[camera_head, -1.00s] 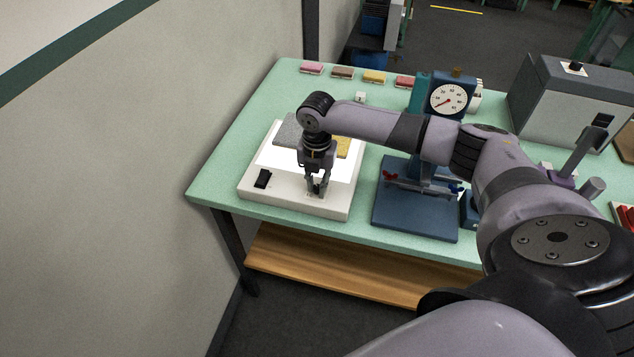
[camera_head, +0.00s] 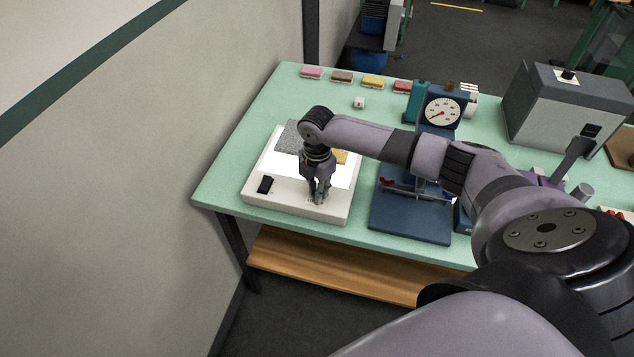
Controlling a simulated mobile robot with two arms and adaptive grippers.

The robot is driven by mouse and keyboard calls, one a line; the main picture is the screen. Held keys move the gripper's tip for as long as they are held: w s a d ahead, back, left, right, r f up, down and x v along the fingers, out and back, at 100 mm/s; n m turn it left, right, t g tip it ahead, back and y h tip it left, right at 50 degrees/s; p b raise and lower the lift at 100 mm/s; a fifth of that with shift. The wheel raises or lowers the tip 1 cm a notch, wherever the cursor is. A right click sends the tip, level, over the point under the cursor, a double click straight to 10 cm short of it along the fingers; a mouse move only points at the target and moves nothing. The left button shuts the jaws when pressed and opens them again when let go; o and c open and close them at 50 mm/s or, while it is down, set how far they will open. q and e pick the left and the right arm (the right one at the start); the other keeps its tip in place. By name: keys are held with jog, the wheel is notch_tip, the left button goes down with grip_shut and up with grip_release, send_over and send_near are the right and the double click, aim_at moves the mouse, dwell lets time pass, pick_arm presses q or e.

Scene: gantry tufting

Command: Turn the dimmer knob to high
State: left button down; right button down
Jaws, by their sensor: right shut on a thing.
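A white light box (camera_head: 286,201) with a lit top panel (camera_head: 275,160) sits at the left front of the green table. A black rocker switch (camera_head: 265,184) is on its front strip at the left. My right gripper (camera_head: 319,200) points down onto the right part of this strip. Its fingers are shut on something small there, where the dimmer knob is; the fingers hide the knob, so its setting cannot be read. A grey sample (camera_head: 290,137) and a yellow sample (camera_head: 341,156) lie on the panel, partly behind my wrist. My left gripper is not in view.
A blue gauge stand (camera_head: 410,217) with a white dial (camera_head: 443,112) stands right of the light box, under my forearm. Several coloured blocks line the back edge. A wall runs along the left.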

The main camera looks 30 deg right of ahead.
jog(key=m+p, duration=0.1)
jog(key=m, duration=0.2)
jog(key=shift+r+p, duration=0.15)
jog(key=shift+p, duration=0.25)
jog(key=m+p, duration=0.1)
jog(key=m, duration=0.1)
jog(key=shift+m, duration=0.4)
jog(key=m, duration=0.3)
jog(key=shift+f+m, duration=0.2)
jog(key=shift+m, duration=0.1)
jog(key=m, duration=1.2)
jog(key=shift+m, duration=0.3)
jog(key=m, duration=0.4)
jog(key=shift+m, duration=2.2)
jog(key=shift+r, duration=0.1)
